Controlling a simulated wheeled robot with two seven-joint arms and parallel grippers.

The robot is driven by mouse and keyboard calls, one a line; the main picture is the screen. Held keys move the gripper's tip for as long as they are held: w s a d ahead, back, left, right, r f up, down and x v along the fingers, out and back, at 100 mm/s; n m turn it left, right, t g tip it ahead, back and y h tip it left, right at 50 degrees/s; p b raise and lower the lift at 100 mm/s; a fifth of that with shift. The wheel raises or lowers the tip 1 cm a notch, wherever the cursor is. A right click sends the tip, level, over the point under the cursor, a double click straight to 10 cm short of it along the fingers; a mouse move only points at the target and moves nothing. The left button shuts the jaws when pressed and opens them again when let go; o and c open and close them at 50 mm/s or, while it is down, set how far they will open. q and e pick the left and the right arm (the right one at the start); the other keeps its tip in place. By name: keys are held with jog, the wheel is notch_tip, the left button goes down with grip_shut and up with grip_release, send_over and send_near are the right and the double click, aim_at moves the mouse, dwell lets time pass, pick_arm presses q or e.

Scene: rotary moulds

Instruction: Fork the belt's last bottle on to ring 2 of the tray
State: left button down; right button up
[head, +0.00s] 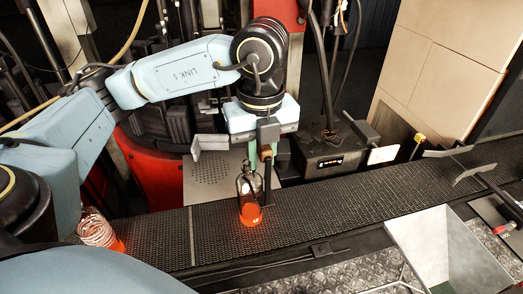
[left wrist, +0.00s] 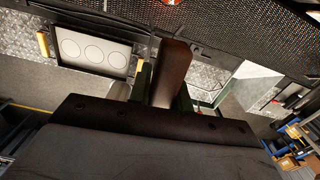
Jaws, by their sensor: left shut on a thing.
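A clear bottle with a dark neck and glowing orange base (head: 249,202) stands upright on the dark belt (head: 330,197). Its orange base also shows at the top edge of the left wrist view (left wrist: 167,2). My left gripper (head: 266,150) is shut on a dark upright tool (head: 267,183), seemingly the fork. The tool reaches down right beside the bottle; I cannot tell whether they touch. In the left wrist view the tool is a brown block (left wrist: 172,70) between the fingers. The tray (left wrist: 94,70), with three pale rings and yellow handles, holds no bottle. My right gripper is out of view.
Another orange-based glass (head: 97,232) is at the belt's left, partly hidden by my arm. A metal chute (head: 440,245) stands at the front right. A dark box with a red display (head: 330,162) and red machinery (head: 160,165) stand behind the belt.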

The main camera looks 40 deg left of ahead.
pick_arm(q)
jog(key=shift+w+a+f+b, duration=0.25)
jog(key=shift+a+f+b, duration=0.1)
jog(key=shift+f+b, duration=0.3)
jog(key=shift+w+a+f+b, duration=0.2)
jog(key=shift+a+f+b, duration=0.25)
jog(key=shift+f, duration=0.4)
jog(key=shift+w+a+f+b, duration=0.25)
jog(key=shift+f+b, duration=0.35)
jog(key=shift+f, duration=0.15)
jog(key=shift+b, duration=0.3)
jog(key=shift+w+a+b, duration=0.25)
jog(key=shift+w+a, duration=0.45)
jog(key=shift+a, duration=0.35)
jog(key=shift+w+a+b, duration=0.25)
jog(key=shift+w+a, duration=0.5)
jog(key=shift+a, duration=0.25)
jog(key=shift+w+a+b, duration=0.25)
jog(key=shift+w+a, duration=0.45)
jog(key=shift+a, duration=0.35)
jog(key=shift+r+p, duration=0.75)
jog(key=shift+r, duration=0.25)
